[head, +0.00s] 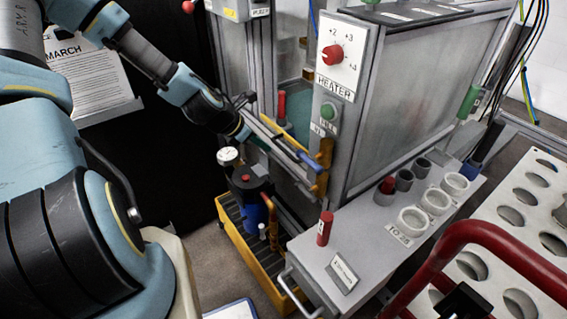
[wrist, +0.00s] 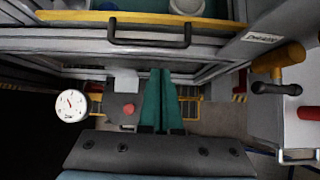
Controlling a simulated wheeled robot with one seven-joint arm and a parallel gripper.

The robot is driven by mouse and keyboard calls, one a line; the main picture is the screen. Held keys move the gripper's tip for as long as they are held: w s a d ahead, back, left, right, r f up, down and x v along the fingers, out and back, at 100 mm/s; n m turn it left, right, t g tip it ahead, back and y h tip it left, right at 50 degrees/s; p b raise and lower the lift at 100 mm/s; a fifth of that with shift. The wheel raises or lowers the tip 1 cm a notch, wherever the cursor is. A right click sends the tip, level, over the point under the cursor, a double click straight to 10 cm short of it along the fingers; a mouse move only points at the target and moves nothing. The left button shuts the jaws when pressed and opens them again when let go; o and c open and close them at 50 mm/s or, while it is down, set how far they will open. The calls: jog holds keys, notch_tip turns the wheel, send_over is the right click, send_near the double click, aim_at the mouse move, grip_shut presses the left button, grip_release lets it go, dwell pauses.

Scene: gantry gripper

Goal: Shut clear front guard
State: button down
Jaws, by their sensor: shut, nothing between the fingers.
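The front guard (wrist: 70,33) is a grey-framed panel across the upper part of the wrist view, with a dark bar handle (wrist: 150,40) along it. A teal interior with a pale round part shows past its yellow edge. In the head view the guard's frame (head: 286,140) runs across the machine's front, partly behind my arm. I cannot tell exactly how far the guard stands open. My gripper (wrist: 160,72) has its teal fingers together and empty, just below the handle in the picture and apart from it. It also shows in the head view (head: 262,143), at the machine's front.
A pressure gauge (head: 228,155) and a red-topped blue unit (head: 250,185) stand in a yellow tray (head: 262,268) below my gripper. The heater panel (head: 335,70) rises to the right. A grey bench (head: 330,240) with white rings and a red rail (head: 480,235) lie further right.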

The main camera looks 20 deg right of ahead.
aim_at(289, 161)
jog(key=x, duration=1)
jog(key=shift+d+p, duration=0.2)
jog(key=shift+p, duration=0.2)
